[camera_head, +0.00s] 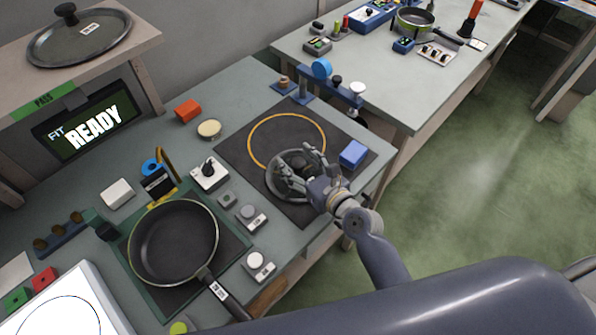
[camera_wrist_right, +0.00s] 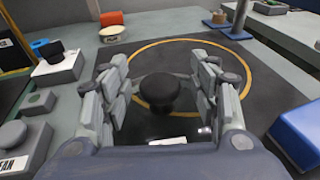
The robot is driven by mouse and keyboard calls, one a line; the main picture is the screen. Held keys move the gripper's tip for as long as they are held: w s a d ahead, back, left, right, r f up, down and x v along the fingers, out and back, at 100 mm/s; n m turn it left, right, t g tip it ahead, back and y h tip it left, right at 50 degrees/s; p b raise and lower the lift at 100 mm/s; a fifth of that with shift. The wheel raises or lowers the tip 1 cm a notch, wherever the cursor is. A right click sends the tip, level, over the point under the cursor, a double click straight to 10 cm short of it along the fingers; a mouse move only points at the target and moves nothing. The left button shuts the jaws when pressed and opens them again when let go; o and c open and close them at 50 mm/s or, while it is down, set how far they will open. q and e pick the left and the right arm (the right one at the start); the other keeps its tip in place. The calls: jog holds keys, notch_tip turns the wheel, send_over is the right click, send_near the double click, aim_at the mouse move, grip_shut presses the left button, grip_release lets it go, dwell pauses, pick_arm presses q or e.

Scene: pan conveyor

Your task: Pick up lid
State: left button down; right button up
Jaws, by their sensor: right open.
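A glass lid (camera_head: 272,190) with a grey rim lies on the dark mat (camera_head: 240,150), partly over the yellow ring. My right gripper (camera_head: 303,162) is over this lid and hides much of it in the head view. In the right wrist view the lid's black knob (camera_wrist_right: 160,92) stands between the two spread fingers of my right gripper (camera_wrist_right: 165,88), with gaps on both sides. A second lid (camera_head: 82,36) with a dark knob rests on the wooden shelf at the upper left. My left gripper is not in view.
A blue box (camera_head: 353,153) sits just right of the lid, and it also shows in the right wrist view (camera_wrist_right: 298,132). A black pan (camera_head: 173,243) lies to the left. A blue fixture (camera_head: 340,88) stands behind the mat. The ring's far part is bare.

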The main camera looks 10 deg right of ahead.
grip_shut()
jog(key=shift+r, duration=0.1)
